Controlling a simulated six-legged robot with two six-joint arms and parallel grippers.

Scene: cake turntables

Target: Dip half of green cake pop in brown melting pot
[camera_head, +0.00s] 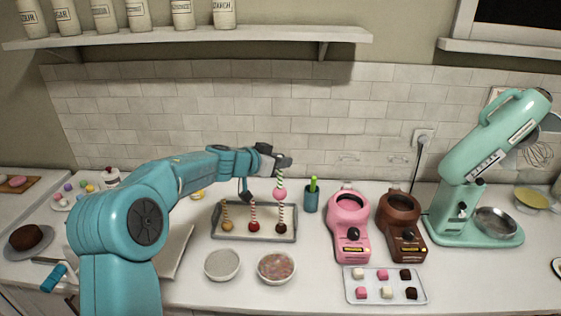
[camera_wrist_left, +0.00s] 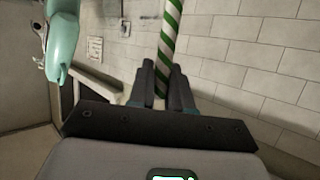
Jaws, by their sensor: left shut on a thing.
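My left gripper (camera_head: 280,162) is shut on a green-and-white striped stick with a pink ball, the cake pop (camera_head: 280,193), at its lower end. The pop hangs roughly upright above the right part of a grey tray (camera_head: 236,238). In the left wrist view, the striped stick (camera_wrist_left: 171,30) passes between the fingers (camera_wrist_left: 163,78); the ball is out of view there. The brown melting pot (camera_head: 403,228) stands on the counter to the right of the gripper, beside the pink melting pot (camera_head: 351,240). My right gripper is not in view.
The tray holds pops with a yellow ball (camera_head: 227,226), a red ball (camera_head: 254,226) and a brown ball (camera_head: 281,229). A cup (camera_head: 311,201) stands between tray and pink pot. Two bowls (camera_head: 222,264) and a sweets tray (camera_head: 386,297) lie in front. A mint mixer (camera_head: 480,165) stands right.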

